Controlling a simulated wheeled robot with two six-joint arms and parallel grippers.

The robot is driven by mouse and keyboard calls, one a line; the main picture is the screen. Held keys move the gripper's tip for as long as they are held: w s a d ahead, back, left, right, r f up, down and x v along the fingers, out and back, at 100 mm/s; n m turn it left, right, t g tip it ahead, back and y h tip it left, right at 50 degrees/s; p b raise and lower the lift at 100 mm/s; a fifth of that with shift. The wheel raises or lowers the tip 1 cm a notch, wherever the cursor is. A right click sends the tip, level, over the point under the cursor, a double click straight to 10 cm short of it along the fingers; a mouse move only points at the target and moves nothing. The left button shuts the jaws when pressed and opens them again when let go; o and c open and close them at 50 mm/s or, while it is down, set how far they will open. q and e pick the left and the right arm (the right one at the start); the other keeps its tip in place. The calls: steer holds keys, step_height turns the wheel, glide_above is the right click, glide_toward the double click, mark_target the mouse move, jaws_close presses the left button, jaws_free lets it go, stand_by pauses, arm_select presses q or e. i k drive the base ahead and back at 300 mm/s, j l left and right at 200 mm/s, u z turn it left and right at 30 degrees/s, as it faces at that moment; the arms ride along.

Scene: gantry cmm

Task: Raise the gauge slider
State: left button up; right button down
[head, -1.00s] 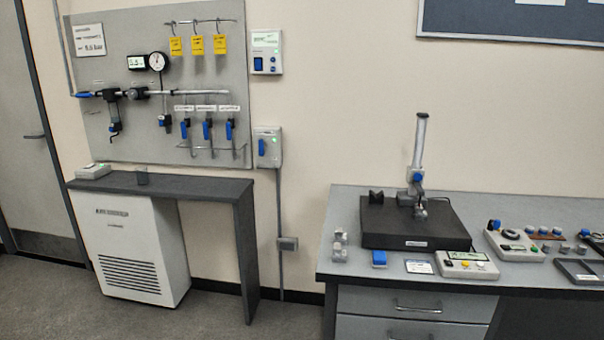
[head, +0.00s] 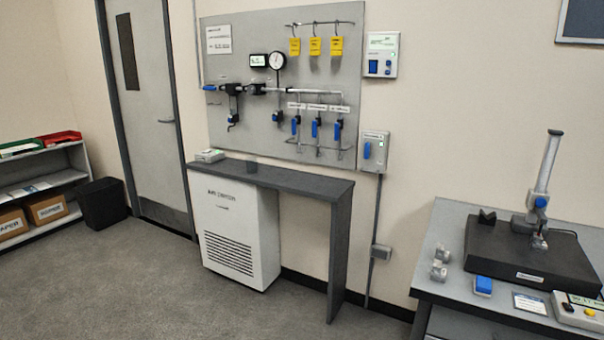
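A height gauge stand with a pale upright column (head: 549,163) rises from a dark block (head: 530,252) on the grey bench at the right. Its slider (head: 537,205), with a blue knob, sits low to mid on the column, with a small metal part beneath it near the block's top. The column leans to the right in this view. Neither of my grippers shows.
A grey workbench (head: 441,226) fills the right edge, with small metal blocks (head: 439,265), a blue item (head: 483,286) and a control box (head: 580,311). A dark side table (head: 270,179), a white cabinet (head: 235,230) and a wall panel stand mid-view. Floor at left is open.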

mark_target(539, 202)
steer(key=l+z, duration=0.15)
steer(key=z, duration=0.35)
steer(key=k+l+z, duration=0.1)
steer(key=z, duration=0.4)
steer(key=l+z, duration=0.2)
steer(key=z, duration=0.25)
